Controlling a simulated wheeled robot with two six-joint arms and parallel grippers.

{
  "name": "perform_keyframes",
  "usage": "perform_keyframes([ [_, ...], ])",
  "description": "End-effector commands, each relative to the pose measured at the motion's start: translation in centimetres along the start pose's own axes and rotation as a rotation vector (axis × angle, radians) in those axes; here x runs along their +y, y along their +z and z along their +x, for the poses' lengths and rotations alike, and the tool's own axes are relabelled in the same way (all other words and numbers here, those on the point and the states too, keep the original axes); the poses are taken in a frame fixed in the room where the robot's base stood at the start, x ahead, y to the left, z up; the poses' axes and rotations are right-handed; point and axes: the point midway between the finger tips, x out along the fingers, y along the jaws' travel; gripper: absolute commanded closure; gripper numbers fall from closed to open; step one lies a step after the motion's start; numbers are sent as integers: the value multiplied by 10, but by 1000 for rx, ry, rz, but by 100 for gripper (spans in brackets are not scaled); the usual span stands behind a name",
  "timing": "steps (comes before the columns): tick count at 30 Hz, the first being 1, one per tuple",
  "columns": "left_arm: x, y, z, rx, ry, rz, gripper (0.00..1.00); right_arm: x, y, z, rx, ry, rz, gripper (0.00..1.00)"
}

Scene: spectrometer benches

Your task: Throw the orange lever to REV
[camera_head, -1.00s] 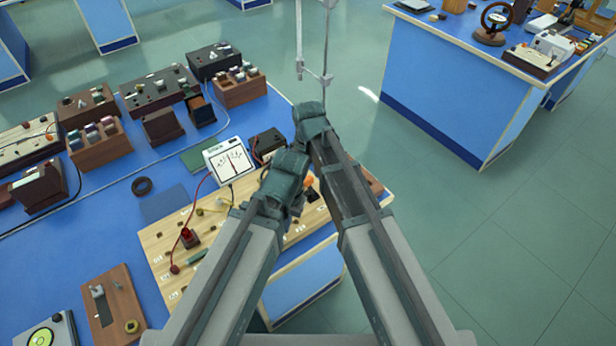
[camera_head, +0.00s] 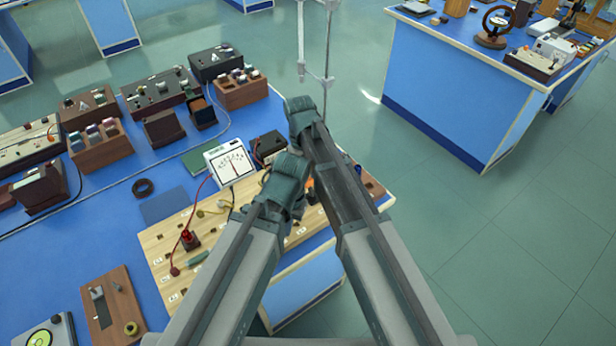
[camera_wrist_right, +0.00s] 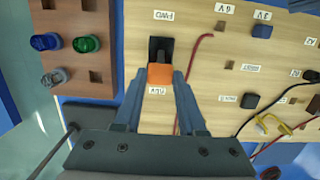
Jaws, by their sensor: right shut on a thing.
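The orange lever (camera_wrist_right: 160,74) stands in a black slot (camera_wrist_right: 160,49) on a light wooden board (camera_wrist_right: 205,82). In the right wrist view its orange handle lies toward the REV label (camera_wrist_right: 157,91), away from the FWD label (camera_wrist_right: 163,15); both labels appear upside down. My right gripper (camera_wrist_right: 159,78) is shut on the handle, one finger on each side. In the head view only a bit of the orange handle (camera_head: 310,183) shows between my arms, and my arms hide the rest.
A white meter (camera_head: 230,163) stands on the blue bench behind the board. A red cable (camera_wrist_right: 190,75) runs close to the right finger in the wrist view. A brown block with coloured knobs (camera_wrist_right: 88,75) lies left of the lever. Green floor is free to the right.

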Motion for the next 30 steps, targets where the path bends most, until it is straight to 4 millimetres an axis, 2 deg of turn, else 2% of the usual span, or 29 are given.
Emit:
perform_keyframes([
  [3, 0, 0, 0, 0, 0, 0, 100, 0, 0, 0, 0, 0, 0, 100],
  [4, 0, 0, 0, 0, 0, 0, 100, 0, 0, 0, 0, 0, 0, 59],
  [9, 0, 0, 0, 0, 0, 0, 100, 0, 0, 0, 0, 0, 0, 30],
  [22, 0, 0, -4, 0, 0, 0, 100, 0, 0, -4, 1, 0, 0, 30],
  [30, -3, 2, -29, 0, 0, 0, 100, 0, 1, -30, 1, 0, 0, 30],
])
